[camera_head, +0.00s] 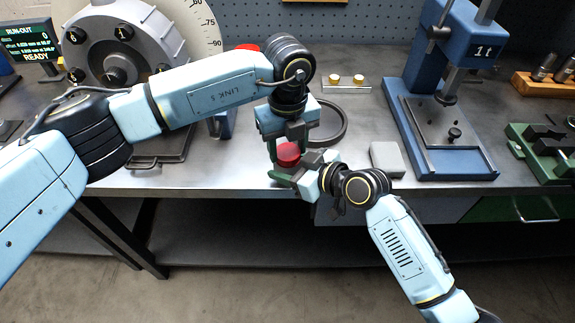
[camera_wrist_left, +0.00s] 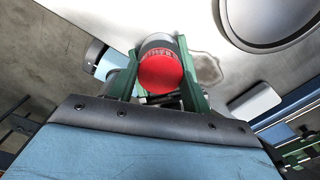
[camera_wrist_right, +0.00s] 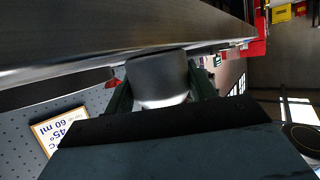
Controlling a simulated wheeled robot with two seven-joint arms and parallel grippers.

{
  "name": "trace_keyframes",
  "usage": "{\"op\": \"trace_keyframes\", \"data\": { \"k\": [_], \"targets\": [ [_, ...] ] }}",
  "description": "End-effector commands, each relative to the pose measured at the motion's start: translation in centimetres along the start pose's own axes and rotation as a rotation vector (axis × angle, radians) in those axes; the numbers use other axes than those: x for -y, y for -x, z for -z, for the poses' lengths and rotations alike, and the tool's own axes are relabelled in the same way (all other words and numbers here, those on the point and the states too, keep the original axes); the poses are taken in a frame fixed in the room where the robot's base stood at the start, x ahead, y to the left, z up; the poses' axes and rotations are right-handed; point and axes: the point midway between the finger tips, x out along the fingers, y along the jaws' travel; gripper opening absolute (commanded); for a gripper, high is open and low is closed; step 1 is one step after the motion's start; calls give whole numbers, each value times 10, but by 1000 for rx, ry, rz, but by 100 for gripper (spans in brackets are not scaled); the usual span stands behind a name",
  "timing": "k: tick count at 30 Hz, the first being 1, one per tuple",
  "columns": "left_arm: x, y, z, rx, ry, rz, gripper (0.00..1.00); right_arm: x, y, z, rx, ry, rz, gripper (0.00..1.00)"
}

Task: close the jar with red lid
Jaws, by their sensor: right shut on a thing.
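The red lid (camera_head: 288,153) sits at the top end of the jar, and in the left wrist view the lid (camera_wrist_left: 166,73) faces the camera. I cannot tell how tightly it is seated. The grey jar (camera_wrist_right: 158,78) is between my right gripper's fingers, above the bench's front edge. My right gripper (camera_head: 291,172) is shut on the jar body. My left gripper (camera_wrist_left: 160,80) comes from above, its green fingers on either side of the lid. They look open around it; contact is unclear. In the head view, the grippers hide most of the jar.
A dark ring (camera_head: 341,130) lies behind the grippers. A grey block (camera_head: 387,158) lies to their right on the bench. A blue press (camera_head: 440,140) stands further right. A rotor with a dial (camera_head: 125,45) stands at the left, partly behind my left arm.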

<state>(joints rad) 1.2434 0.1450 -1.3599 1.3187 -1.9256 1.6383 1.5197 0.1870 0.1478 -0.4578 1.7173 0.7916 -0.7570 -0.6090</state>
Motion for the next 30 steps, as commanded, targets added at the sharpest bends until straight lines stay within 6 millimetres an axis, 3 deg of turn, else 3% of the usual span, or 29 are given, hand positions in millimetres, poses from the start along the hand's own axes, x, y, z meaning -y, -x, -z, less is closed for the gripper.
{"op": "trace_keyframes", "data": {
  "k": [1,6,17,26,27,30],
  "targets": [
    [0,0,0,0,0,0,40,0,0,0,0,0,0,0],
    [0,0,0,0,0,0,20,0,0,0,0,0,0,0],
    [0,0,0,1,-268,-1,20,0,0,0,0,0,0,0],
    [0,0,0,1,-285,-1,20,0,0,0,0,0,0,0],
    [0,0,0,1,-285,-1,52,0,0,0,0,0,0,0],
    [0,0,0,1,-285,0,65,0,0,0,0,0,0,0]
  ]
}}
